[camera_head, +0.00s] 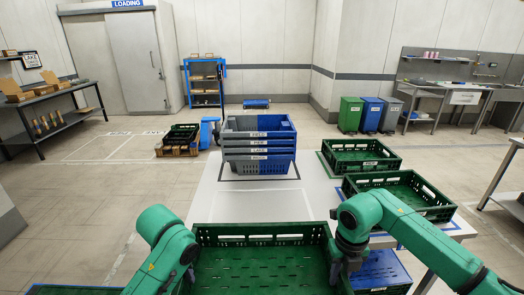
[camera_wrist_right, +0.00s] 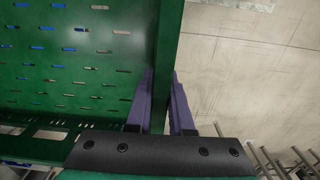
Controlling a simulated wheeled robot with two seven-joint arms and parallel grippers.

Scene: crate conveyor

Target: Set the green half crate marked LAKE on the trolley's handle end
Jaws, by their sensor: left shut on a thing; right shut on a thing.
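A green crate (camera_head: 262,240) with a slotted floor is held low in front of me, its interior empty. No mark on it is readable from here. My left gripper (camera_head: 188,277) is at its left wall, partly hidden by my arm, and shut on it. My right gripper (camera_head: 338,272) is shut on its right wall. The right wrist view shows the two purple fingers (camera_wrist_right: 161,100) on either side of the green crate wall (camera_wrist_right: 168,40). Blue shows through the floor slots. I cannot make out the trolley's handle end for certain.
A stack of blue-and-grey crates (camera_head: 258,125) stands on the white table (camera_head: 262,208). Two more green crates, one farther (camera_head: 358,148) and one nearer (camera_head: 395,180), sit at its right. A blue crate (camera_head: 384,268) is at lower right. The table middle is clear.

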